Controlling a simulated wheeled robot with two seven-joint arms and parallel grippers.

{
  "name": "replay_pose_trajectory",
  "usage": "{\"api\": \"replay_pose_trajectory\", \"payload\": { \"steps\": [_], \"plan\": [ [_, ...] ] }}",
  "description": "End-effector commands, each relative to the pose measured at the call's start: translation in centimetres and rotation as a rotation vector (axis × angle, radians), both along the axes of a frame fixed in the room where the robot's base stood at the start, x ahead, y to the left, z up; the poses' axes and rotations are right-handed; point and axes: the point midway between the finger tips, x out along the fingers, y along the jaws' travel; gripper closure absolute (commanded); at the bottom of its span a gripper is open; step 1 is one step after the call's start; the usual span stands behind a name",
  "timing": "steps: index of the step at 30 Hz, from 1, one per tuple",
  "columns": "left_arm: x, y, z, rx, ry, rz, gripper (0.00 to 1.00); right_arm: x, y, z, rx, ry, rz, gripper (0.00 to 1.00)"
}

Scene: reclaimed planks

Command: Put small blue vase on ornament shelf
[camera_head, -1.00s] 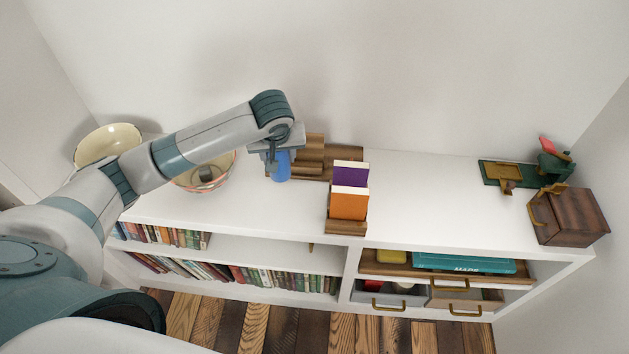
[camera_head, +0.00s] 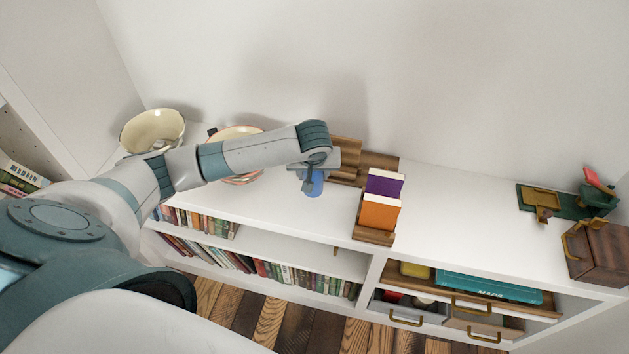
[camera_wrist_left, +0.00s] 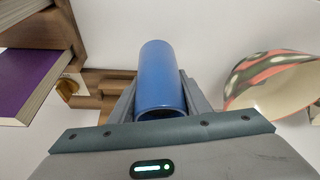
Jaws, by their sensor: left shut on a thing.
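The small blue vase (camera_head: 312,184) is held in my left gripper (camera_head: 311,172), over the white cabinet top just left of the wooden stepped shelf. In the left wrist view the blue vase (camera_wrist_left: 163,80) sits between the two fingers of my left gripper (camera_wrist_left: 160,95), its open end toward the camera. The ornament shelf appears to be the brown wooden stepped stand (camera_head: 347,150) against the wall; it also shows in the left wrist view (camera_wrist_left: 100,86), left of the vase. My arm and gripper hide part of its left side. My right gripper is not in view.
A book holder with purple and orange books (camera_head: 381,200) stands right of the vase. A patterned bowl (camera_head: 238,178) and a cream bowl (camera_head: 152,130) are on the left. A wooden box (camera_head: 600,254) and green stand (camera_head: 555,203) are far right. The cabinet top (camera_head: 460,210) between is clear.

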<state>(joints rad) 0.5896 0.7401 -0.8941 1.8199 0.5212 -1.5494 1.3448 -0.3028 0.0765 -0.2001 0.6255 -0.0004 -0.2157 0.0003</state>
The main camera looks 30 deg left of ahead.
Motion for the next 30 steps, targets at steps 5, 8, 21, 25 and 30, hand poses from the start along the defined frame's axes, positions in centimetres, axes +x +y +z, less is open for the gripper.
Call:
{"api": "replay_pose_trajectory", "payload": {
  "steps": [5,8,21,25,30],
  "plan": [
    [0.0,0.0,-0.2,0.001,-0.001,0.000,0.83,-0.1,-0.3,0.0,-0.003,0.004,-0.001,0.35],
    [0.0,0.0,-0.2,0.000,-0.001,0.001,0.83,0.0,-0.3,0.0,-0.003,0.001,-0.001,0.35],
    [0.0,0.1,-3.6,0.001,-0.001,0.001,0.83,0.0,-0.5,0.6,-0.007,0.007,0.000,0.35],
    [0.0,0.0,-3.9,0.001,-0.002,0.000,0.83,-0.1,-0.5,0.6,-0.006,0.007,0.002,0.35],
    [0.0,0.0,-3.9,0.001,-0.002,0.000,0.83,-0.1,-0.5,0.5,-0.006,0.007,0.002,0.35]
  ]
}}
